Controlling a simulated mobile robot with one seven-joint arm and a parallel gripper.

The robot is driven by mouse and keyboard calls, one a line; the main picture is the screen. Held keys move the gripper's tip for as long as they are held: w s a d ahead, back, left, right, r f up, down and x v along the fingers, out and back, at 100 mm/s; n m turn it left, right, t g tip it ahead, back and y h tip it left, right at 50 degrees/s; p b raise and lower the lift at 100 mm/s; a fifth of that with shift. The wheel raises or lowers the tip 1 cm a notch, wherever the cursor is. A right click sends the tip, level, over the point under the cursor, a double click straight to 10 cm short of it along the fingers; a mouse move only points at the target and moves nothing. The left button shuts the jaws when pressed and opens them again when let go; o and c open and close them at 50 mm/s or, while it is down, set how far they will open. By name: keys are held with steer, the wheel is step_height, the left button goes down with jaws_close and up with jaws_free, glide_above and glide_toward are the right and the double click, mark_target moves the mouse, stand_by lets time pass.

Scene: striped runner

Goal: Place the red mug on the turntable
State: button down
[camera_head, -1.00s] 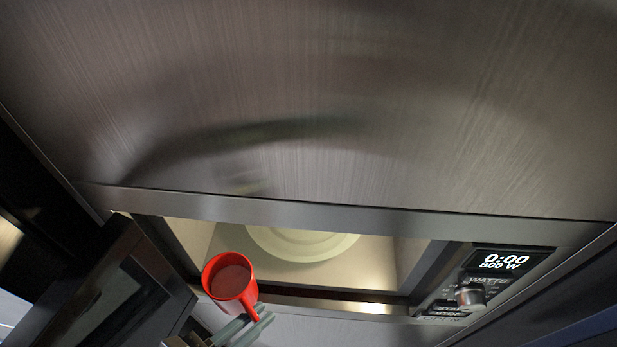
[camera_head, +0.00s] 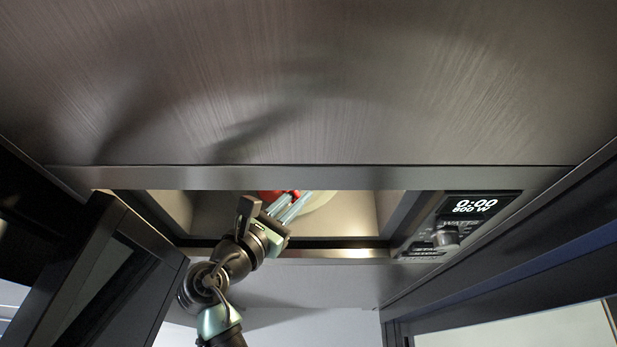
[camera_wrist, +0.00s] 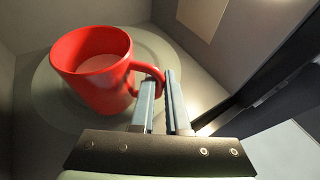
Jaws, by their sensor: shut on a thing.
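The red mug (camera_wrist: 95,78) is inside the open microwave, upright in the wrist view, with its handle towards my gripper. My gripper (camera_wrist: 160,80) is shut on the mug's handle. The pale round turntable (camera_wrist: 48,98) lies below and around the mug in the wrist view; whether the mug's base touches it I cannot tell. In the head view only a small red part of the mug (camera_head: 270,195) shows past my gripper (camera_head: 296,200), and the turntable (camera_head: 318,200) shows to its right.
The microwave door (camera_head: 105,275) stands open at the left. The control panel (camera_head: 455,225) with a 0:00 display is at the right of the opening. The steel upper edge (camera_head: 300,178) of the opening is close above my gripper.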

steer(key=w+d, duration=0.1)
steer(key=w+d+p, duration=0.1)
steer(key=w, duration=0.1)
steer(key=shift+w+d+r, duration=0.15)
steer(key=shift+w, duration=0.1)
steer(key=shift+f, duration=0.2)
steer(key=shift+s, duration=0.15)
steer(key=c, duration=1.3)
jaws_free()
steer(key=shift+f, duration=0.2)
steer(key=o, duration=0.4)
steer(key=shift+r, duration=0.2)
steer(key=b+v, duration=0.1)
steer(key=v, duration=1.1)
